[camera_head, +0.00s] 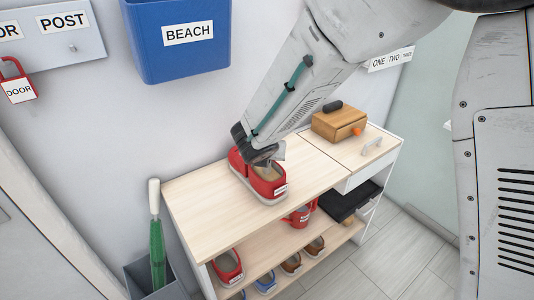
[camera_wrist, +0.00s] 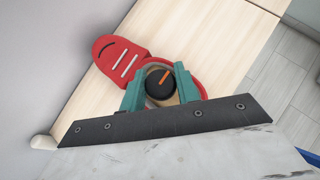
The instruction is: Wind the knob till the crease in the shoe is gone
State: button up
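A red shoe (camera_head: 268,184) with a pale sole stands on the light wooden bench top (camera_head: 212,205). In the wrist view the red shoe (camera_wrist: 108,48) has its toe at the left, with a dark curved crease (camera_wrist: 108,50) across it and two pale bars beside it. A round black knob (camera_wrist: 158,90) with an orange mark pointing up and right sits in the shoe's beige opening. My gripper (camera_wrist: 160,72) has its teal fingers on either side of the knob, very close to it; whether they touch it is unclear. My wrist hides the fingers in the head view.
A wooden box (camera_head: 338,121) with a black top piece and an orange knob stands right on the bench. Below are a red mug (camera_head: 299,217) and several shoes (camera_head: 228,267). A blue BEACH bin (camera_head: 180,40) hangs above; a green umbrella (camera_head: 157,250) stands left.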

jog(key=shift+m+h, duration=0.3)
jog(key=shift+m, duration=0.1)
jog(key=shift+c, duration=0.2)
jog(key=m+g+h, duration=0.1)
jog(key=m+h, duration=0.1)
jog(key=m, duration=0.1)
jog(key=shift+m+h, duration=0.3)
jog(key=shift+m, duration=0.1)
jog(key=m+g+h, duration=0.1)
jog(key=m, duration=0.1)
jog(key=m+g+h, duration=0.1)
jog(key=m, duration=0.1)
jog(key=shift+m+g+h, duration=0.3)
jog(key=shift+g, duration=0.1)
jog(key=m+g+h, duration=0.1)
jog(key=m+g, duration=0.3)
jog(key=m, duration=0.1)
jog(key=shift+m+g, duration=1.4)
jog(key=shift+m, duration=0.6)
jog(key=o, duration=1)
jog(key=shift+c, duration=0.2)
